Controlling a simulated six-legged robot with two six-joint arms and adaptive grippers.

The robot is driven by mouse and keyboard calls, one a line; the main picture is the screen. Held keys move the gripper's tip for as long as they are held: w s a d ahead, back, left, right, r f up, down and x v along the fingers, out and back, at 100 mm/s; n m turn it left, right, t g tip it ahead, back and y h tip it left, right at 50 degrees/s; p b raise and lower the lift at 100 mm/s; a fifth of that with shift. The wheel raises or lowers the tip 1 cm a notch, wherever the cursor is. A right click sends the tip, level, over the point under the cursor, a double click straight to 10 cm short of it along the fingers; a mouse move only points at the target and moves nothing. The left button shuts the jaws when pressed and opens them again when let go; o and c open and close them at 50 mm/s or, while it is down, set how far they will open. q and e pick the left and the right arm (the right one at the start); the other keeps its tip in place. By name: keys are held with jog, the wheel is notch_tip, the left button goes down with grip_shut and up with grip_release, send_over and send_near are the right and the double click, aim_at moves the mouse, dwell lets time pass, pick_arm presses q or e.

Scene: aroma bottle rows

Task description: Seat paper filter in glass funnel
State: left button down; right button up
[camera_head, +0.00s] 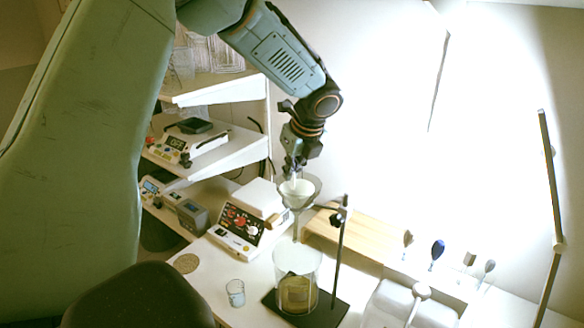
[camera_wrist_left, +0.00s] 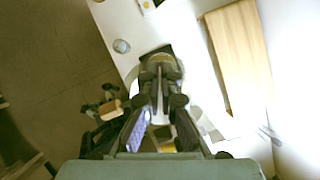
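The glass funnel (camera_head: 312,187) is held in a ring on the stand, above a large beaker (camera_head: 298,262) with yellowish-brown contents. The pale paper filter (camera_head: 297,188) shows as a cone within the funnel's outline; I cannot tell whether it touches the glass all round. My left gripper (camera_head: 293,175) points down at the filter's upper edge, its fingers close together on it. In the left wrist view, the gripper (camera_wrist_left: 161,75) has its fingers converging and hides much of the funnel and filter. My right gripper is not in view.
The stand's rod (camera_head: 341,245) and clamp rise just right of the funnel from a dark base (camera_head: 325,312). A white instrument with red knobs (camera_head: 240,222) stands left. A small beaker (camera_head: 235,292) is in front. A wooden shelf (camera_head: 345,236) lies behind. White shelves (camera_head: 225,150) stand at left.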

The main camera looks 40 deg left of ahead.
pick_arm(q)
jog(key=shift+s+a, duration=0.2)
jog(key=shift+a, duration=0.05)
jog(key=c, duration=1.7)
grip_release()
jog(key=shift+w+d, duration=0.2)
jog(key=shift+d, duration=0.1)
jog(key=shift+o, duration=1.3)
jog(key=shift+a, duration=0.1)
jog(key=shift+s+a, duration=0.1)
jog(key=shift+s, duration=0.1)
jog(key=v, duration=1.2)
